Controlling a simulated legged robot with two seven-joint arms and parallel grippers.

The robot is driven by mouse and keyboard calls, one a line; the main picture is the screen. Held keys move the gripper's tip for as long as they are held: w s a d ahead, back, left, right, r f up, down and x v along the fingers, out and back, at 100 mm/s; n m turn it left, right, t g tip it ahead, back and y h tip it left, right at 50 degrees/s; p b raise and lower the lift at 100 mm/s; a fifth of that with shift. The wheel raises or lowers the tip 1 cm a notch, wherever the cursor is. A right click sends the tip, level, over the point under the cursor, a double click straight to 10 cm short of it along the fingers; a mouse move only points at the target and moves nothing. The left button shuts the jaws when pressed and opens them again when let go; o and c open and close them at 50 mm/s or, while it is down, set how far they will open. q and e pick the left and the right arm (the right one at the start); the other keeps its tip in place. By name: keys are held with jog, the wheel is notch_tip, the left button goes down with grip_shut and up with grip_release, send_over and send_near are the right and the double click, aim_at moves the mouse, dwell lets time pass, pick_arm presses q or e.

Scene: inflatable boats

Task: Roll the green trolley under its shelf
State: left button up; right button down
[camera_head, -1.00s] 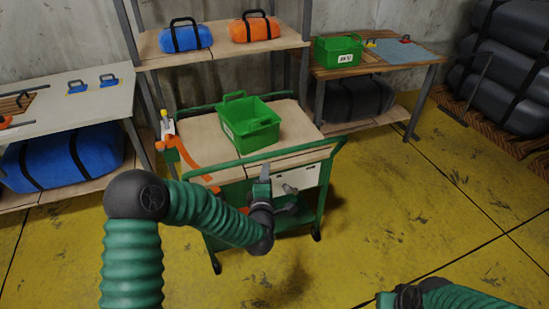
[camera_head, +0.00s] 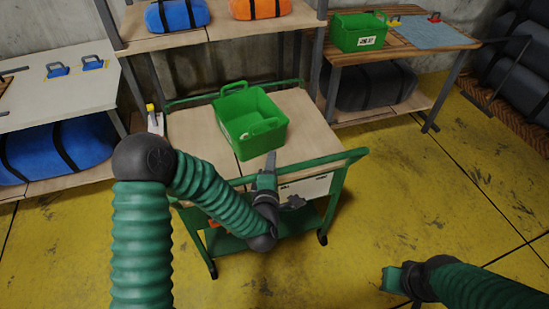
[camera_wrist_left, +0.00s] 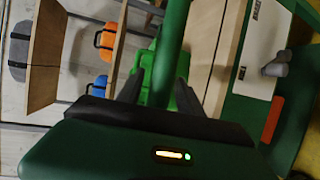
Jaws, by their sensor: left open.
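The green trolley (camera_head: 195,140) has a wooden top and green rails, and stands in front of a metal shelf (camera_head: 215,31). A green crate (camera_head: 251,118) sits on its top. My left gripper (camera_head: 270,162) is open at the trolley's near push bar (camera_head: 325,162). In the left wrist view the bar (camera_wrist_left: 174,40) runs up between the spread fingers (camera_wrist_left: 160,90); whether they touch it is unclear. My right gripper (camera_head: 392,281) is low at the right, away from the trolley; its jaws are unclear. My left arm hides the trolley's near left corner.
The shelf bears a blue bag (camera_head: 178,15) and an orange bag (camera_head: 257,8). A white table (camera_head: 60,95) stands left, above a large blue bag (camera_head: 60,150). A wooden bench (camera_head: 398,47) with a green bin (camera_head: 358,33) stands right. Yellow floor (camera_head: 420,190) is open at right.

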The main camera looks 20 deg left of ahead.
pick_arm(q)
jog(key=shift+s+d+r, duration=0.1)
jog(key=shift+s+r, duration=0.1)
jog(key=shift+w+d+f, duration=0.1)
grip_shut()
jog(key=shift+f, duration=0.25)
dwell(0.9)
